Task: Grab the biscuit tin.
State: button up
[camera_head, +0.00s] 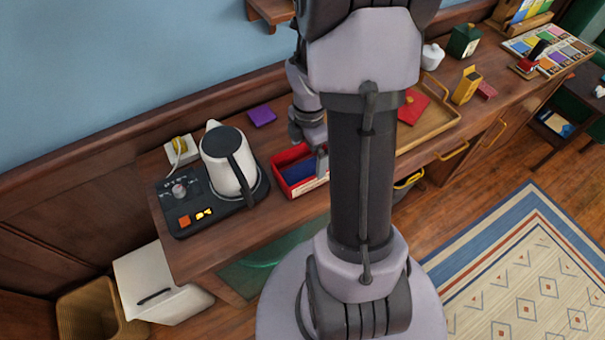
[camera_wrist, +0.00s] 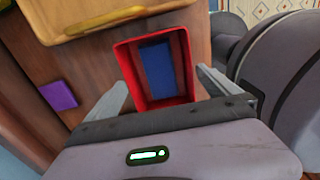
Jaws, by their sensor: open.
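A red open-topped box (camera_head: 293,173), which looks like the biscuit tin, stands on the wooden counter, with a blue block or lining (camera_head: 298,172) inside. Its right part is hidden behind my gripper and arm. In the wrist view the red box (camera_wrist: 183,68) lies between my fingers, with the blue piece (camera_wrist: 158,68) inside it. My gripper (camera_wrist: 161,78) is open, one finger on each side of the box's near end. In the head view my gripper (camera_head: 321,160) hangs at the box's right side. I cannot tell whether the fingers touch it.
A white kettle (camera_head: 221,168) on a dark base stands left of the box. A purple item (camera_head: 262,115) lies behind it. A wooden tray (camera_head: 448,124) with a red item lies to the right. A dark green tin (camera_head: 464,40) stands farther back.

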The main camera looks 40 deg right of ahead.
aim_at(304, 171)
jog(key=f+b, duration=0.1)
jog(key=f, duration=0.1)
jog(key=f+b, duration=0.1)
jog(key=f, duration=0.1)
jog(key=a+f+b, duration=0.1)
jog(key=f, duration=0.1)
jog(key=shift+w+f+b, duration=0.15)
jog(key=shift+w+b, duration=0.05)
jog(key=shift+b, duration=0.1)
jog(key=c, duration=1.4)
jog(key=shift+r, duration=0.2)
